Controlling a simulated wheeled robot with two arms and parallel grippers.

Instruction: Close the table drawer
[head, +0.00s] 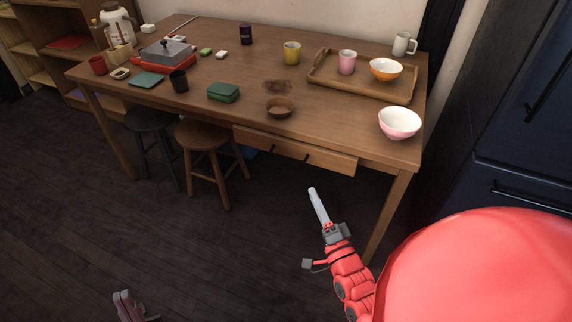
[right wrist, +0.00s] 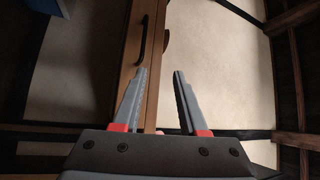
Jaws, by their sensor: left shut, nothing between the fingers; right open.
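The wooden table (head: 150,95) has a drawer (head: 292,150) under its front edge, right of the stools. The drawer front carries two dark handles. I cannot tell exactly how far the drawer sticks out. My right gripper (head: 316,204) is below and in front of the drawer's right half, apart from it, fingers pointing up toward it. In the right wrist view the right gripper (right wrist: 160,85) is open and empty, with the wooden drawer front (right wrist: 152,70) and a dark handle just ahead and left. My left gripper (head: 126,303) is low at the bottom left, shut and empty, far from the drawer.
Two stools, one brown (head: 203,137) and one dark (head: 150,122), stand left of the drawer under the table. A pink bowl (head: 399,123) stands near the table's right front corner. A tray (head: 340,88) holds a cup and bowl. The floor before the table is clear.

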